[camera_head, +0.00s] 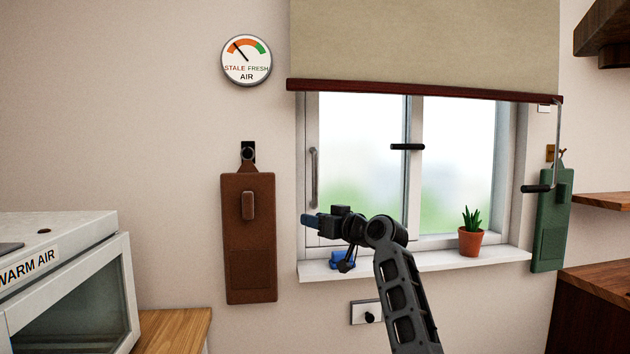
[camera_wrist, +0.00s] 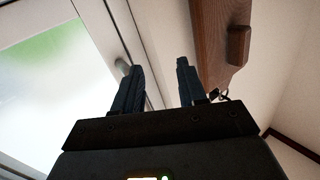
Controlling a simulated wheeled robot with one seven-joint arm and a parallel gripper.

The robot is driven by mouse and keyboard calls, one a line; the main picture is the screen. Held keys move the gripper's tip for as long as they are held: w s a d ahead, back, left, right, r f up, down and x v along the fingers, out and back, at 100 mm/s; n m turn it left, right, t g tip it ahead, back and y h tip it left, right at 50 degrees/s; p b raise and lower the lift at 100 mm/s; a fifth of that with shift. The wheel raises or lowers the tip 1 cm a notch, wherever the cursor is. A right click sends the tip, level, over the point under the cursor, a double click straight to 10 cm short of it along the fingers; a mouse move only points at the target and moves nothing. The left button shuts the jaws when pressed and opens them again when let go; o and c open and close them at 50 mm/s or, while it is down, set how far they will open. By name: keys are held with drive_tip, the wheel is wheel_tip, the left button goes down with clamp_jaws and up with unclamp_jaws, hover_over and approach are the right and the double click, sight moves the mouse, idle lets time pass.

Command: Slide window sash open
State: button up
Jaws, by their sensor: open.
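The window sash (camera_head: 360,125) on the left of the window has a pale frame and a bright pane. A grey vertical handle (camera_head: 313,178) is on its left stile. My gripper (camera_head: 309,220) is open and empty, just below the handle in the head view, with its blue-tipped fingers pointing left. In the wrist view the two dark fingers (camera_wrist: 157,66) are spread apart, with nothing between them but pale wall and frame. A rounded grey handle end (camera_wrist: 122,65) shows beside the left finger. I cannot tell whether they touch. The pane (camera_wrist: 60,85) fills the left side there.
A potted plant (camera_head: 470,235) stands on the sill's right, and a blue object (camera_head: 343,259) lies behind my arm. A brown board (camera_head: 249,270) hangs left of the window and a green one (camera_head: 549,225) right. A blind (camera_head: 425,45) covers the top. The gauge (camera_head: 246,60) points towards stale.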

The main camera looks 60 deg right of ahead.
drive_tip(key=n, duration=0.1)
approach(317, 174)
drive_tip(key=w, duration=0.3)
drive_tip(key=d, duration=0.1)
drive_tip(key=shift+t, duration=0.3)
drive_tip(key=p+x, duration=0.2)
drive_tip(key=x, duration=0.5)
drive_tip(key=shift+w+d+f, duration=0.15)
drive_tip(key=shift+w, duration=0.15)
clamp_jaws()
